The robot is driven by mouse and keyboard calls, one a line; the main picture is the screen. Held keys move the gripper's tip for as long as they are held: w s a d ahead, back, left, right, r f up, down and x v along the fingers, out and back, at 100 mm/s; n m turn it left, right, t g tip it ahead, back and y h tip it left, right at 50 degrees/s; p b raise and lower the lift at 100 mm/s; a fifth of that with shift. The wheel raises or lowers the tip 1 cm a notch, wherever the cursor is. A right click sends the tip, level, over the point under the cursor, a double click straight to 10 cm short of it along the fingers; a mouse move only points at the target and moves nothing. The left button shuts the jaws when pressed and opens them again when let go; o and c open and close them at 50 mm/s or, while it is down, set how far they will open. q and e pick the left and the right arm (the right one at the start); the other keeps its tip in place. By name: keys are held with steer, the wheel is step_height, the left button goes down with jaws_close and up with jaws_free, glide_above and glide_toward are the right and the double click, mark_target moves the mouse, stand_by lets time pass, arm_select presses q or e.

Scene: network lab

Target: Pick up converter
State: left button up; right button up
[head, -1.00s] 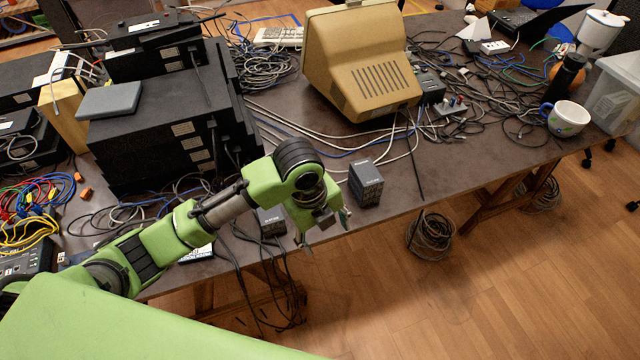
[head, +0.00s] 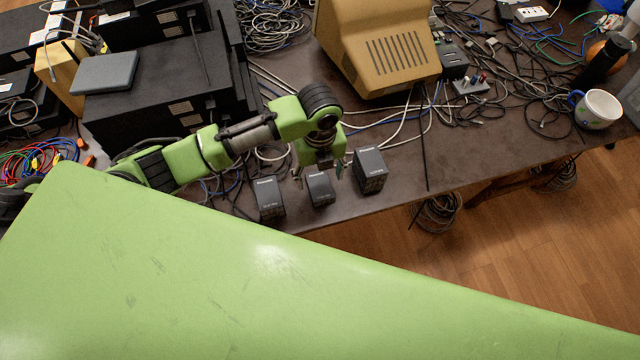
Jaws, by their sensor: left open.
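Three small dark boxes with pale lettering stand in a row near the table's front edge. I cannot tell from the lettering which is the converter. The middle box (head: 320,189) is the smallest in view, the left box (head: 269,198) and the right box (head: 370,171) stand on either side of it. My left gripper (head: 318,177) is open, pointing down over the middle box, with one finger on each side of its upper part. I cannot tell whether the fingers touch it. The right finger is close to the right box. My right gripper is not in view.
A beige monitor (head: 378,45) and stacked black devices (head: 150,120) stand behind. Cables (head: 395,125) lie around the boxes. A white cup (head: 597,108) is at the right. The table's front edge runs just in front of the boxes.

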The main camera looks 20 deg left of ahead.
mark_target(320, 185)
arm_select(q)
steer(key=shift+w+f, duration=0.25)
steer(key=shift+f, duration=0.5)
steer(key=shift+w+a+f+p, duration=0.15)
steer(key=shift+f+p, duration=0.25)
steer(key=shift+f, duration=0.9)
steer(key=shift+w+f+p, duration=0.1)
steer(key=shift+f+p, duration=0.25)
steer(key=shift+f, duration=0.9)
steer(key=shift+c, duration=0.3)
steer(key=c, duration=1.3)
